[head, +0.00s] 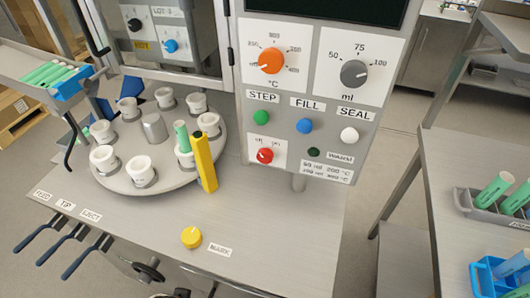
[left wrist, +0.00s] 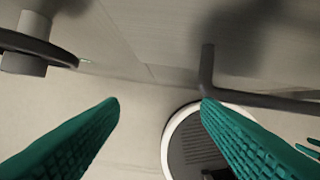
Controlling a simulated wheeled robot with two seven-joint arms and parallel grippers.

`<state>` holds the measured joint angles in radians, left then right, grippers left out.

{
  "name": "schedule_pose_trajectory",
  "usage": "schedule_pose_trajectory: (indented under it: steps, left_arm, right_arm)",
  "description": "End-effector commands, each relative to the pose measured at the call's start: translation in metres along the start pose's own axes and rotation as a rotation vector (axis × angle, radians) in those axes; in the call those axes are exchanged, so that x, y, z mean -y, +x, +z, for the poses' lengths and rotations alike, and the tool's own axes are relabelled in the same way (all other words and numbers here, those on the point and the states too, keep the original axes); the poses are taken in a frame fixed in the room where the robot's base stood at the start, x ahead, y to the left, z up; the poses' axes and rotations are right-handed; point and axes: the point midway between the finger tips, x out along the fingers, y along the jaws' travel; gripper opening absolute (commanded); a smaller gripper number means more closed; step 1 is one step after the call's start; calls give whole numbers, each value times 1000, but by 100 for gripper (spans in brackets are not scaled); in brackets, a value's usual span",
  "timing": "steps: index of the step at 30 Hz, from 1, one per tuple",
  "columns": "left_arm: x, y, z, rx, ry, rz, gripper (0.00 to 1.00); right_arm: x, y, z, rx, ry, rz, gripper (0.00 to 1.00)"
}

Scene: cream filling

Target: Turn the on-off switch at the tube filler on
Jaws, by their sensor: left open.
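The tube filler's control panel (head: 237,110) faces me in the head view. A red knob (head: 265,156) sits on a small white plate at its lower left; it looks like the on-off switch, but its lettering is too small to read and its setting cannot be told. The small WARM lamp (head: 313,152) to its right is dark. My left gripper (left wrist: 161,102) shows only in the left wrist view, its two teal fingers apart with nothing between them. No switch shows in that view. My right gripper is in neither view.
A turntable (head: 195,181) with white cups, a green tube and a yellow upright piece stands left of the panel. A yellow knob (head: 192,237) is on the table front. A handwheel (head: 149,271) and levers (head: 75,244) stick out below. A side table (head: 450,160) with tube racks stands right.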

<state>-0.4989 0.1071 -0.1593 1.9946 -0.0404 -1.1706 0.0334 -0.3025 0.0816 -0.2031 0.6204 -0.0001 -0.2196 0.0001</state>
Motion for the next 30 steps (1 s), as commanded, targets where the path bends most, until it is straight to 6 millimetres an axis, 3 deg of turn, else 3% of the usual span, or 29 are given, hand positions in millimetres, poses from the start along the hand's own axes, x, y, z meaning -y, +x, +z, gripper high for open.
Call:
schedule_pose_trajectory:
  steps: [1, 3, 11, 13, 23, 30]
  left_arm:
    - [-1, -22, 12, 29, -4, 6, 58]
    - [-2, -46, 26, 66, -11, 17, 58]
    - [-7, -130, 65, 193, -54, 51, 58]
    - [-7, -154, 83, 272, -76, 68, 58]
    - [19, -162, 162, 670, -103, 85, 58]
    - [70, -192, 215, 1018, -42, -13, 58]
  right_arm:
    - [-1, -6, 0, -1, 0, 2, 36]
    - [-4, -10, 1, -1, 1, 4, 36]
    - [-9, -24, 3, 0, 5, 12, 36]
    - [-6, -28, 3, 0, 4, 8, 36]
    - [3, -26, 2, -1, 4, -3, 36]
    - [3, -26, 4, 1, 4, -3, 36]
